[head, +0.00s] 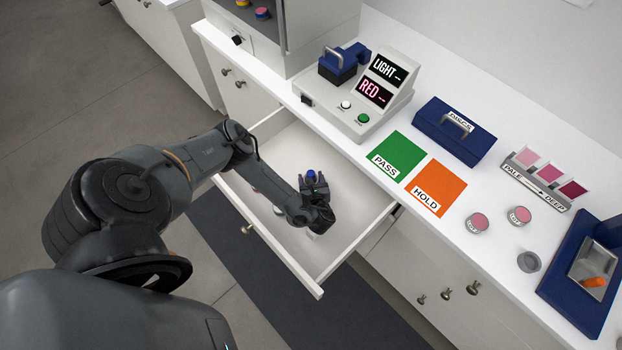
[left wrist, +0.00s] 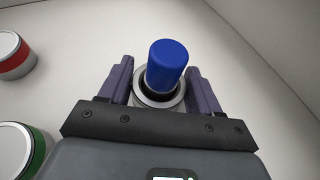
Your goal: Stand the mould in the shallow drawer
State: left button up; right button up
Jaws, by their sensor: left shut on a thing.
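The shallow drawer (head: 352,192) is pulled out below the counter, with a pale floor and low walls. My left gripper (head: 314,186) reaches down into it. It is shut on the mould (left wrist: 166,68), a blue cylinder on a round metal base with a dark collar, which sits between the two fingers (left wrist: 160,88). In the head view only the blue top of the mould (head: 311,175) shows clearly; the gripper hides the rest. The mould looks upright over the drawer floor, but I cannot tell whether it touches it. My right gripper is not in view.
In the drawer, a red-banded jar (left wrist: 12,55) and a green-banded jar (left wrist: 22,150) stand left of the gripper. The drawer floor right of the gripper looks clear. On the counter are a green PASS mat (head: 399,154), an orange HOLD mat (head: 437,188) and a display unit (head: 362,118).

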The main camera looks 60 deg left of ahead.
pick_arm(q)
jog(key=o, duration=1.2)
jog(key=shift+r, duration=0.1)
jog(key=shift+s+d+r, duration=0.15)
jog(key=shift+d+r, duration=0.1)
jog(key=shift+d, duration=0.3)
jog(key=p+v, duration=0.2)
jog(key=v, duration=0.8)
jog(key=shift+s+d+r, duration=0.1)
jog(key=shift+d, duration=0.25)
